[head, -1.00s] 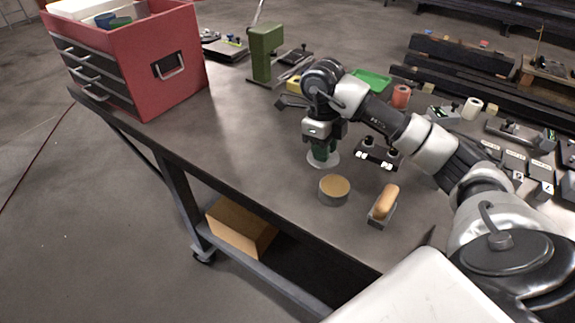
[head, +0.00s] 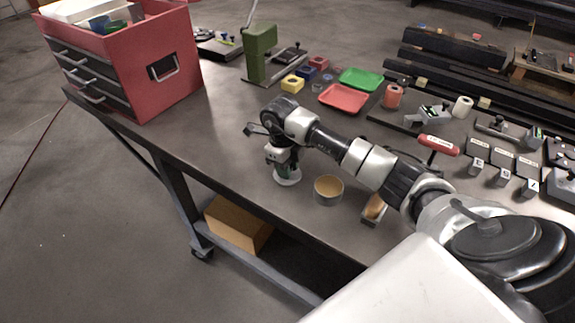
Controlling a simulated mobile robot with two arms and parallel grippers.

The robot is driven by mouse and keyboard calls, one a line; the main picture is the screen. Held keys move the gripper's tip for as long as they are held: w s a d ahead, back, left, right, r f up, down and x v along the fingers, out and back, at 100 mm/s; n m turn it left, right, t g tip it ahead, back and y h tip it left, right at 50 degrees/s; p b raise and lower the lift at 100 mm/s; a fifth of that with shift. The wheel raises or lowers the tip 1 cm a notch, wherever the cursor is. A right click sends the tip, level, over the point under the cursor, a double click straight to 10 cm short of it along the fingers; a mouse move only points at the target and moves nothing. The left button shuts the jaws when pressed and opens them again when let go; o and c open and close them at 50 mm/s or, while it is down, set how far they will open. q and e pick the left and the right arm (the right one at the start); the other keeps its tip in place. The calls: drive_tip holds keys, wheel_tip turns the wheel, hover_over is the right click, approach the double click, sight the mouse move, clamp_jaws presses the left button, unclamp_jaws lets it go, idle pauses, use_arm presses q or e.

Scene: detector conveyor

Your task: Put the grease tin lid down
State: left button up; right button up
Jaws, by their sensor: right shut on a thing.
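My right gripper (head: 285,167) points down over the bench and is shut on the grease tin lid (head: 288,179), a pale round disc below its fingers. The lid is at or just above the bench top; I cannot tell whether it touches. The grease tin (head: 328,198), a round grey can with tan contents, stands open on the bench just right of the lid, apart from it. My left gripper is not in view.
A wooden-handled brush (head: 374,210) lies right of the tin, partly behind my arm. A red toolbox (head: 150,65) stands at the left end of the bench (head: 195,130). Red (head: 344,98) and green (head: 361,78) trays lie farther back. The bench left of the lid is clear.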

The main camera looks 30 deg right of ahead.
drive_tip(key=shift+f, duration=0.25)
drive_tip(key=o, duration=0.9)
drive_tip(key=shift+r, duration=0.1)
drive_tip(key=shift+r, duration=0.5)
wheel_tip(320, 180, up, 11)
drive_tip(key=w+b, duration=0.1)
drive_tip(key=shift+a+r+b, duration=0.15)
drive_tip(key=shift+a+b, duration=0.1)
drive_tip(key=shift+b, duration=0.15)
drive_tip(key=shift+w, duration=0.1)
